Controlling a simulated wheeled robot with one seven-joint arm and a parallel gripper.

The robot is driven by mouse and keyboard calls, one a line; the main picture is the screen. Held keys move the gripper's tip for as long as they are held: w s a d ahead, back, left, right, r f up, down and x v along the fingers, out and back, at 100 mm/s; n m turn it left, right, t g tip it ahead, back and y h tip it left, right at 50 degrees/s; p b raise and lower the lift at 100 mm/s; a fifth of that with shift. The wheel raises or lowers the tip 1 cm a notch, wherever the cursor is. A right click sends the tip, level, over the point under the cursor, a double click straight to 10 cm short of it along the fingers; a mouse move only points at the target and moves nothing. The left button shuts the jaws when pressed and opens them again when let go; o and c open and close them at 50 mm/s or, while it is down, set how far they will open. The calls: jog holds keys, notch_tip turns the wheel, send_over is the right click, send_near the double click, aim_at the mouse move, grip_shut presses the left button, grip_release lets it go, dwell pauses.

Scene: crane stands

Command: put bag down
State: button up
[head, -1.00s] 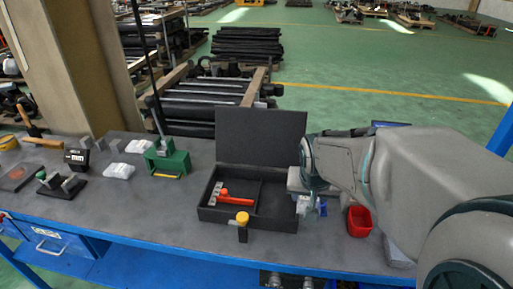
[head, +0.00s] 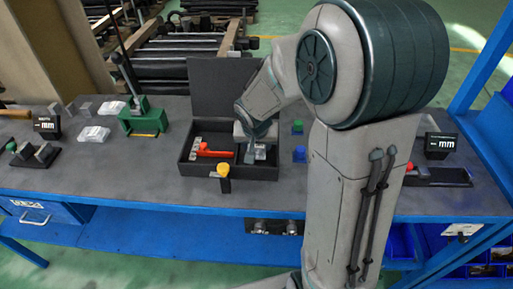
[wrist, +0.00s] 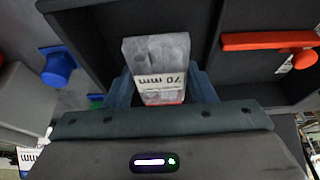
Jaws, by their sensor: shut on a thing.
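A clear plastic bag with a white "70 mm" label (wrist: 160,62) is between the two fingers of my gripper (wrist: 162,88) in the wrist view. My gripper is shut on it. In the head view my gripper (head: 256,148) is at the right compartment of the open black box (head: 203,173), and the bag (head: 256,156) shows pale below it. The wrist view shows the box walls around the bag. I cannot tell whether the bag touches the box floor.
A red-handled tool (head: 212,152) lies in the left compartment. A yellow-topped piece (head: 224,172) stands at the box's front. Blue and green knobbed pieces (head: 299,153) stand right of the box. The raised lid (head: 222,90) is behind. Other bags (head: 93,134) lie left.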

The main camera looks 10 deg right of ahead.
jog(key=shift+f, duration=0.85)
jog(key=shift+f+b, duration=0.2)
jog(key=shift+b, duration=0.1)
jog(key=o, duration=1.2)
jog(key=shift+r+p, duration=0.35)
jog(key=shift+r, duration=0.15)
jog(key=p+v, duration=0.1)
jog(key=v, duration=1)
jog(key=s+n, duration=0.1)
jog(key=s, duration=0.4)
jog(key=s+d+r+n+y, duration=0.1)
jog(key=s, duration=0.5)
jog(key=s+r+n+g, duration=0.1)
jog(key=s, duration=0.4)
jog(key=shift+s+d+n, duration=0.2)
jog(key=shift+s+n, duration=0.1)
jog(key=shift+s, duration=0.05)
